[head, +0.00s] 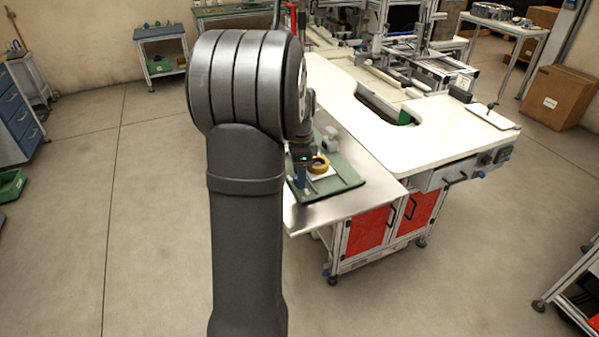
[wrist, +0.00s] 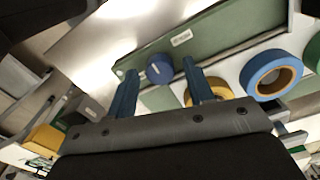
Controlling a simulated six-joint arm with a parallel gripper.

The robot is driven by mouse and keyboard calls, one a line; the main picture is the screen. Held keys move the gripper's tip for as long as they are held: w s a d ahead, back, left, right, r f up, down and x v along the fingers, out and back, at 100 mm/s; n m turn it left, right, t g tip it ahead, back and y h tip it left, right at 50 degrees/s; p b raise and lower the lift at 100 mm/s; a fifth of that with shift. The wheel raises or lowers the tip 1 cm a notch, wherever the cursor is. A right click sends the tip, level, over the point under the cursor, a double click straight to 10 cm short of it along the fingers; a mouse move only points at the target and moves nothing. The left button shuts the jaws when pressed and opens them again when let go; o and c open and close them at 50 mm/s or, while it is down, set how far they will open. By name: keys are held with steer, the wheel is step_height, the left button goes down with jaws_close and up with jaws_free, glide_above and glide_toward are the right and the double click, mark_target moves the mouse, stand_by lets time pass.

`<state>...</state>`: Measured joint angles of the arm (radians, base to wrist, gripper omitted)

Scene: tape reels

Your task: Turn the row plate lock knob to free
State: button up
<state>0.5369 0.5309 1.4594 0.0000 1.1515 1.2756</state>
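A blue round knob (wrist: 159,70) sits near the end of a long green plate (wrist: 215,38) in the wrist view. My gripper (wrist: 160,66) has its two blue fingers spread apart, one on each side of the knob in the picture. I see a gap on both sides, so the fingers do not look closed on it. Whether the fingertips are level with the knob or above it is hard to tell. The knob's lock marking cannot be read. In the head view the green plate (head: 343,178) lies on the bench, and my arm hides much of the gripper.
A yellow reel (head: 320,165) shows in the head view. The white benchtop (head: 400,150) right of the plate is mostly clear.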

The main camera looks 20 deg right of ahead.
steer(key=c, duration=0.8)
steer(key=shift+n, duration=0.4)
steer(key=n, duration=0.3)
steer(key=shift+n, duration=0.4)
steer(key=n, duration=1.3)
steer(key=shift+n, duration=0.3)
